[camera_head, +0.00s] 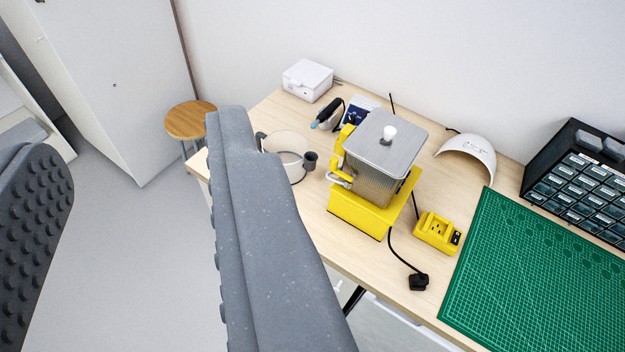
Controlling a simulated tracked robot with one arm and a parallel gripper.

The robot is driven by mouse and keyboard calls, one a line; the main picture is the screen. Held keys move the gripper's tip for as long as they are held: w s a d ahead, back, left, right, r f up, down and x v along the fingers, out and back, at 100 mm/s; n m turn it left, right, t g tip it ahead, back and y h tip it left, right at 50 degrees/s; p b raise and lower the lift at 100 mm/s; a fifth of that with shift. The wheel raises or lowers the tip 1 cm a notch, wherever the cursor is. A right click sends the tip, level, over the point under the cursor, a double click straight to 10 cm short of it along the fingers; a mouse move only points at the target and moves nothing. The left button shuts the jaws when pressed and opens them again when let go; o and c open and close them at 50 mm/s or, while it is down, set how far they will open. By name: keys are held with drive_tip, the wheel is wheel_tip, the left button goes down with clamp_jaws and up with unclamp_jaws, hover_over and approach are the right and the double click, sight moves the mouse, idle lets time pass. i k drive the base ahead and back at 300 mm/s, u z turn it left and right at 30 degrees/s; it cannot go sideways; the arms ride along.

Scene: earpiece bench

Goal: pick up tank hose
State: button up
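A clear ribbed tank (374,178) with a grey lid and white knob stands on a yellow base (360,213) on the bench. A small pale grey fitting (341,178) and a yellow handle-like part (343,140) are on its left side. I cannot tell which part is the tank hose.
A white round container (286,150) sits left of the tank. A black cable with a plug (418,281), a yellow socket block (437,232), a green mat (545,285) and a black drawer rack (585,180) lie to the right. A wooden stool (190,120) stands behind.

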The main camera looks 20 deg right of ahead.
sight(346, 132)
drive_tip(key=z, duration=1.65)
drive_tip(key=k, duration=0.1)
drive_tip(key=u, duration=2.4)
drive_tip(key=i, duration=1.25)
drive_tip(key=z, duration=0.85)
drive_tip(key=i, duration=0.65)
drive_tip(key=z, duration=0.55)
